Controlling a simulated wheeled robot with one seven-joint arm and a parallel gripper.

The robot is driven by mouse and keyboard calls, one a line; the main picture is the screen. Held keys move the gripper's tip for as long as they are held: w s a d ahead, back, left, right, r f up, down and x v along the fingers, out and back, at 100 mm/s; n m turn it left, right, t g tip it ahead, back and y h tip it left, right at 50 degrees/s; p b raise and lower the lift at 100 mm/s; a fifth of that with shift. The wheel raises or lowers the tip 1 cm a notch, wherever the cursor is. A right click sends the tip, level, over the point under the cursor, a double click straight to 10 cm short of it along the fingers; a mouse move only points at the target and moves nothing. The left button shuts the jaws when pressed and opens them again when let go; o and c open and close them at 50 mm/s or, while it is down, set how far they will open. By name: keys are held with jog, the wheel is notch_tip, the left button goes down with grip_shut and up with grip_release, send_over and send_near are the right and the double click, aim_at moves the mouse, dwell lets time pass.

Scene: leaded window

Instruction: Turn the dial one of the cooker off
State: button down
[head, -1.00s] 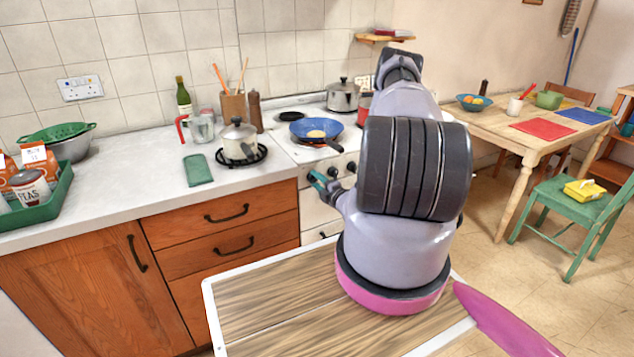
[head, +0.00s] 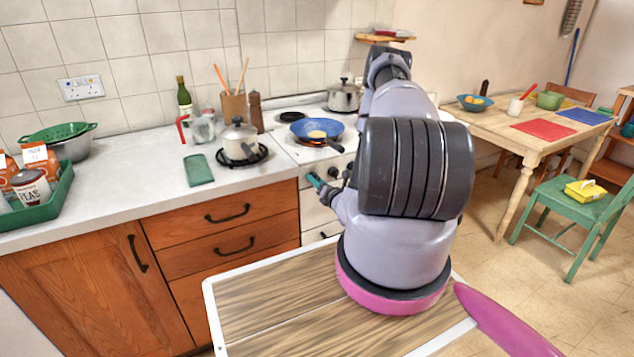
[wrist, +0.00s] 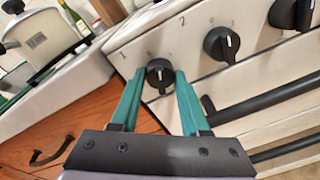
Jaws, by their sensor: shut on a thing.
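Dial one is the leftmost black round knob (wrist: 160,76) on the cooker's white front panel in the wrist view. A short white line on its face points roughly up the picture. My gripper (wrist: 160,73) has a teal finger on each side of it and is shut on it. In the head view my gripper (head: 316,181) is small, against the left end of the cooker front (head: 312,203); dial one cannot be made out there.
More black dials (wrist: 221,45) sit to the right in the wrist view. A dark oven handle (wrist: 268,98) runs just below the panel. A blue frying pan (head: 317,128) stands on the hob above an orange glow, its handle reaching over the front edge.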

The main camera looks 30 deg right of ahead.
jog(key=shift+s+f+n, duration=0.1)
jog(key=shift+n, duration=1.9)
jog(key=shift+c, duration=2)
grip_release()
jog(key=s, duration=1)
jog(key=shift+s+a+r, duration=0.15)
jog(key=shift+s+r, duration=0.2)
jog(key=shift+r, duration=0.1)
